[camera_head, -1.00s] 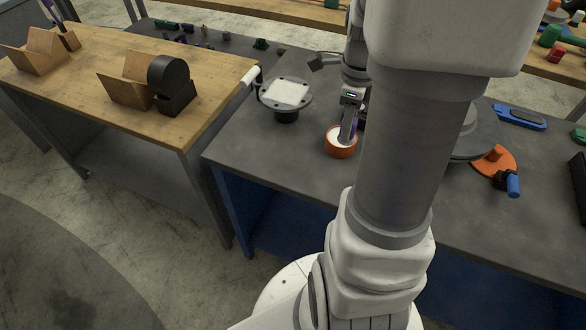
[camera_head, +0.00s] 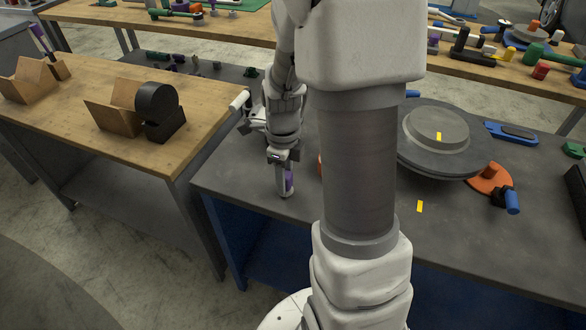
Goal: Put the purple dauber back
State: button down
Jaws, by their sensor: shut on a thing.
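My gripper (camera_head: 285,186) points down over the dark grey table, near its front edge. It is shut on the purple dauber (camera_head: 289,180), of which only a small purple part shows between the fingers. A dark tip shows at the bottom, and I cannot tell whether it touches the table. A sliver of the orange pot (camera_head: 319,166) shows just right of my gripper, the rest hidden behind my arm.
The wooden table (camera_head: 70,100) at left bears two wooden angled blocks and a black round-topped stand (camera_head: 158,110). A purple-handled tool (camera_head: 40,36) leans in a wooden block (camera_head: 57,68). A grey turntable (camera_head: 440,140) and an orange piece (camera_head: 491,179) lie right of my arm.

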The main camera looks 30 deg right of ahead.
jog(key=shift+f, duration=0.3)
jog(key=shift+f, duration=0.2)
jog(key=c, duration=0.5)
grip_release()
